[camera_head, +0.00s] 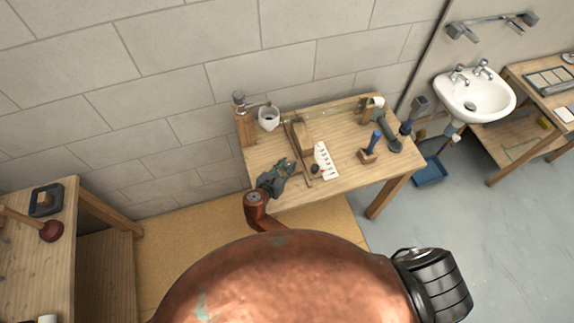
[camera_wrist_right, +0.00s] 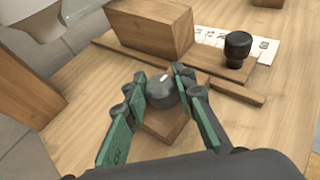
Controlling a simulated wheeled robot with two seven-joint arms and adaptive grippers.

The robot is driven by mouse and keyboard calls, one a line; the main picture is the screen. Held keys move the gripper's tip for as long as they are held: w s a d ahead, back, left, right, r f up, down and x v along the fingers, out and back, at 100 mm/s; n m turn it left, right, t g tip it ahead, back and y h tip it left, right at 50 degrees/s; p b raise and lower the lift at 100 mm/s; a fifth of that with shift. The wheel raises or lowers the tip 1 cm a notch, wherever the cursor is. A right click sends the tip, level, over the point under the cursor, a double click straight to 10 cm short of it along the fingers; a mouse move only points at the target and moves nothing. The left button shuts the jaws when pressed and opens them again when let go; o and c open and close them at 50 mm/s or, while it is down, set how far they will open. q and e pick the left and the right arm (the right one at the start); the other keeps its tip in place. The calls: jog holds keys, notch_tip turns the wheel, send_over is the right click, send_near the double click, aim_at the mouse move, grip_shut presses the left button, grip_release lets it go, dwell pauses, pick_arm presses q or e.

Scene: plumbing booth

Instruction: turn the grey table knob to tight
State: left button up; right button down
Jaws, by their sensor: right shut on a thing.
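The grey knob (camera_wrist_right: 163,93) is a round dark-grey cap with a short white mark on top. It sits on a small wooden block (camera_wrist_right: 167,126) on the wooden table (camera_head: 350,175). My right gripper (camera_wrist_right: 159,77) is shut on the knob, one green-padded finger on each side, and it also shows at the table's front left in the head view (camera_head: 283,168). The fingers cover the knob's sides. In the head view the knob is hidden or too small to make out. My left gripper is not in view.
Beside the knob are a wooden block on a board (camera_wrist_right: 150,28), a black knob (camera_wrist_right: 238,47) and a white marked card (camera_head: 325,160). A white cup (camera_head: 269,118), a blue-handled tool (camera_head: 374,142) and a sink (camera_head: 477,95) are farther off. The table's front right is clear.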

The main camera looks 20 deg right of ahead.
aim_at(287, 165)
jog(key=shift+f, duration=0.1)
jog(key=c, duration=1.6)
grip_release()
jog(key=shift+r, duration=0.35)
notch_tip(287, 165, up, 9)
jog(key=shift+r, duration=0.2)
